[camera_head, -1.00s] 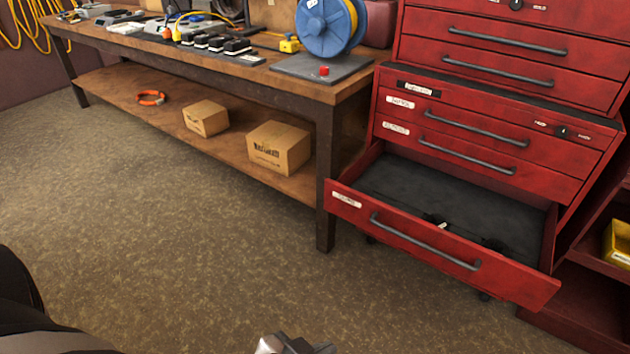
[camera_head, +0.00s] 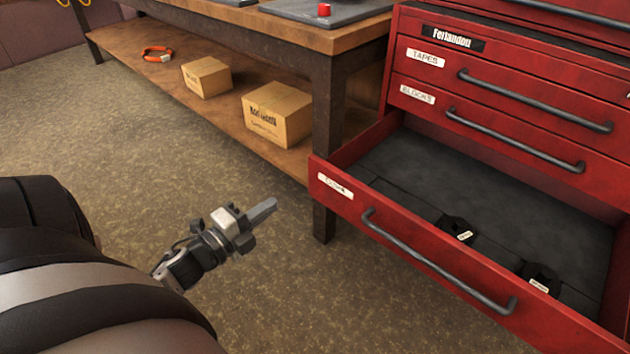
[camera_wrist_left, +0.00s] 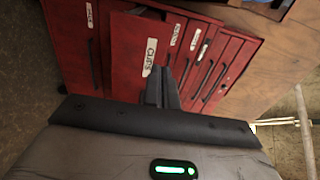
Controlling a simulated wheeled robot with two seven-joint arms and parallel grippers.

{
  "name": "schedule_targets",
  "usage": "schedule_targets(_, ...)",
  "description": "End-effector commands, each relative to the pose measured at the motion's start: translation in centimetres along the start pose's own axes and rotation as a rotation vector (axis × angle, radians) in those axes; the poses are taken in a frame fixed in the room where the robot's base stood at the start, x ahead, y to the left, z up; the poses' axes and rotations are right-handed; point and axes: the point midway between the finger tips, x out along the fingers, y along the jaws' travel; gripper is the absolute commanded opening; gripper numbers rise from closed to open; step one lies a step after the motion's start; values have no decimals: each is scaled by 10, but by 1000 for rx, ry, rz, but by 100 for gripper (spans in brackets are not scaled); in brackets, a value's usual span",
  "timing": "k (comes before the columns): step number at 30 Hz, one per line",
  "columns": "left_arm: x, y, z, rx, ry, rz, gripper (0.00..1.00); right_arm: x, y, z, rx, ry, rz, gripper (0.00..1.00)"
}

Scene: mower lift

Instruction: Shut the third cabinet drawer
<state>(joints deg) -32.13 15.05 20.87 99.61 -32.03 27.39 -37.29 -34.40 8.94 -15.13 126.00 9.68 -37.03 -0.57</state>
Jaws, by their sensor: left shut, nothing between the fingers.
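The third drawer (camera_head: 345,208) of the red cabinet (camera_head: 400,70) is pulled well out, below two shut drawers labelled "TAPES" and "BLOCKS". Its front has a white label at the left and a long dark bar handle (camera_head: 432,262). My left gripper (camera_head: 270,207) is shut and empty, left of the drawer front and apart from it, over the floor. In the left wrist view my shut fingers (camera_wrist_left: 162,85) point toward the cabinet and overlap the red drawer front (camera_wrist_left: 125,75) near its label. My right gripper is not in view.
Two black tagged items (camera_head: 457,229) lie in the drawer. A wooden workbench (camera_head: 330,40) stands left of the cabinet, its leg close to the drawer's left end. Two cardboard boxes (camera_head: 278,113) and an orange ring (camera_head: 157,53) lie on its lower shelf. Floor in front is clear.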

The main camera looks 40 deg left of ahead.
Motion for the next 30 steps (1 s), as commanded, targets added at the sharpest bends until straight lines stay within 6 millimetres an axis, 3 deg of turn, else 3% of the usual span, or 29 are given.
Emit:
schedule_targets(15, 104, -2, 0, -5, -1, -3, 0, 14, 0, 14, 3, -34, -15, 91)
schedule_targets(21, 125, -2, 0, -5, -2, -1, 0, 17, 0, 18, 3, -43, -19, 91)
schedule_targets(30, 129, -2, 0, -6, -2, 0, 0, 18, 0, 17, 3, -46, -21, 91)
